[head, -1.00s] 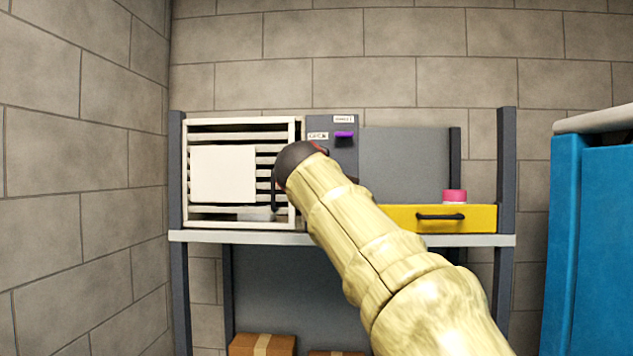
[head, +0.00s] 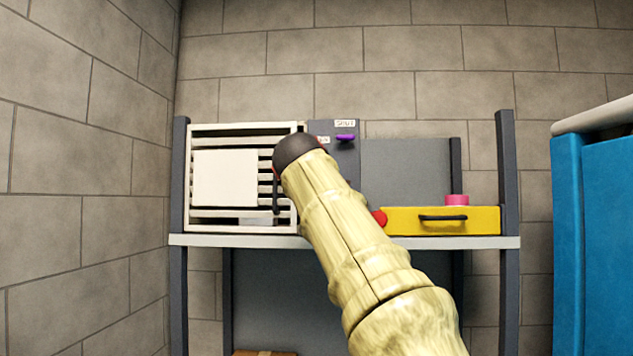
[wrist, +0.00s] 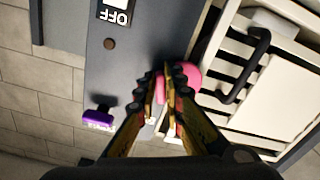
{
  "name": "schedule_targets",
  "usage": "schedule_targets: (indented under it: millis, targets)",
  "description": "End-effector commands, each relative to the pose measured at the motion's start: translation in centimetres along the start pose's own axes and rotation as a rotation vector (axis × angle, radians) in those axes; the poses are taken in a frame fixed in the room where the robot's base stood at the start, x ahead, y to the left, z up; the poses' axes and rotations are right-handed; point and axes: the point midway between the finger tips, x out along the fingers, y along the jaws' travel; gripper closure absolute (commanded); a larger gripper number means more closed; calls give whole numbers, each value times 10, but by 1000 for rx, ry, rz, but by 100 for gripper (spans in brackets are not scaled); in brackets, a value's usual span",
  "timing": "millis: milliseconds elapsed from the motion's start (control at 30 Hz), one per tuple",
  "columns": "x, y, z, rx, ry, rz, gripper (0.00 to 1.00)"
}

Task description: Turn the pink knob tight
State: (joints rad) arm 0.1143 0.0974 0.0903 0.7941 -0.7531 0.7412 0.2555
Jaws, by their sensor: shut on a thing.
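The pink knob (wrist: 191,76) is on the dark grey panel (wrist: 130,68) in the wrist view, next to the white slatted cabinet. My gripper (wrist: 165,78) is shut on it, with pink showing between and beside the fingers. The fingers cover part of the knob. In the head view my arm hides the knob and the gripper's fingers; only the dark wrist end shows in front of the panel (head: 347,166).
A purple lever (head: 345,138) sticks out of the panel, also in the wrist view (wrist: 98,117). The white slatted cabinet (head: 226,221) has a black handle (wrist: 247,64). A yellow drawer (head: 480,220), a pink cylinder (head: 457,200) and a red round thing (head: 380,217) are at right.

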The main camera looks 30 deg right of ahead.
Motion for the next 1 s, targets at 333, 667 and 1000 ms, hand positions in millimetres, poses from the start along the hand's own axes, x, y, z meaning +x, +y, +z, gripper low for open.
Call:
schedule_targets:
  millis: [333, 667, 1000]
  targets:
    - [0, -4, 0, 246, 1, -1, 100]
    - [0, -4, 0, 351, 0, 0, 100]
    - [0, -4, -1, 367, 0, -1, 100]
